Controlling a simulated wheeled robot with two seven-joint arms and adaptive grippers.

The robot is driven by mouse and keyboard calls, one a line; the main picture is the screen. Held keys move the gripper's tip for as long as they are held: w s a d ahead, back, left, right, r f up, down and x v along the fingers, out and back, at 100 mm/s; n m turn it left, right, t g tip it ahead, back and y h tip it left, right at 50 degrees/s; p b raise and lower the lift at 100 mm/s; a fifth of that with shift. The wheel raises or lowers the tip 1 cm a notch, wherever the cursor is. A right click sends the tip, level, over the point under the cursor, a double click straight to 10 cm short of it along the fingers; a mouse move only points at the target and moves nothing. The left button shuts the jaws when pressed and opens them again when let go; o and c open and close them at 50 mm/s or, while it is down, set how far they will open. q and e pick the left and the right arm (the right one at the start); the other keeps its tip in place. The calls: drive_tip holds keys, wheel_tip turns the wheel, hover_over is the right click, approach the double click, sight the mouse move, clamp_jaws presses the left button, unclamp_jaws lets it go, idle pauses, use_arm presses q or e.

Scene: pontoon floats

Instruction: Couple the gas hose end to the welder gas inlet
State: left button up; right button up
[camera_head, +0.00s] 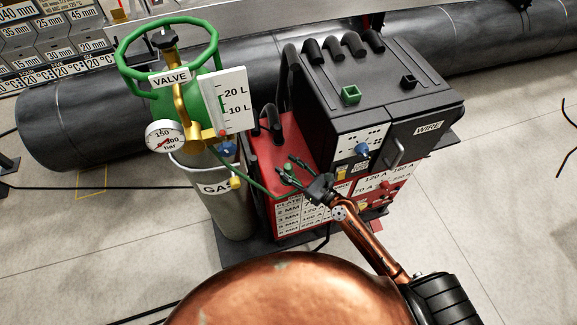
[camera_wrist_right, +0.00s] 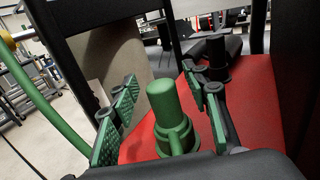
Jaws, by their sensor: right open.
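In the head view the green hose end (camera_head: 288,168) is small and partly hidden by my right gripper (camera_head: 291,170). The right wrist view shows this gripper (camera_wrist_right: 160,82) open, its green-padded fingers on either side of the hose end, with gaps visible. The green hose (camera_head: 262,186) runs from the gas cylinder's yellow fitting. A green square socket (camera_head: 351,94) on the welder's black top looks like the gas inlet; it is empty. My left gripper is out of view.
The gas cylinder (camera_head: 229,213) with green valve wheel and gauge stands left of the hose end. A black peg (camera_wrist_right: 217,57) stands behind it on the red surface.

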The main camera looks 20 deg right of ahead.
drive_tip(key=shift+s, duration=0.1)
drive_tip(key=v, duration=1.1)
drive_tip(key=shift+s+d, duration=0.2)
drive_tip(key=shift+s, duration=0.15)
